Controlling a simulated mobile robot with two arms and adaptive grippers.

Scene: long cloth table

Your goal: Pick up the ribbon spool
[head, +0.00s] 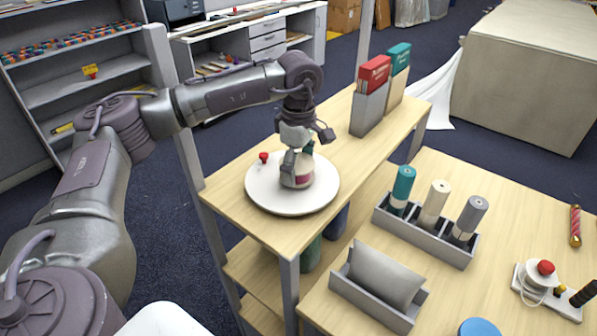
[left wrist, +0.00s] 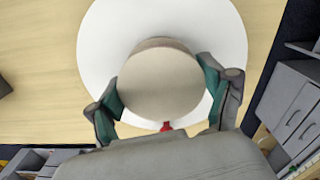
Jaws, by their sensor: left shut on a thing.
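The ribbon spool (head: 300,181) is a short, round beige piece with a pinkish patch on its side. It is over the round white disc (head: 262,194) on the far table; I cannot tell whether it still touches the disc. My left gripper (head: 297,160) comes down from above and is shut on the spool. In the left wrist view the spool's round beige top (left wrist: 160,82) sits between the two green-padded fingers, one on each side. My right gripper is not in view.
A small red knob (head: 263,157) stands at the disc's edge. Red and teal boxes (head: 373,78) in holders stand behind. The nearer table holds a grey rack (head: 455,250) with three rolls, a tray with a grey cushion (head: 385,278) and small items at right.

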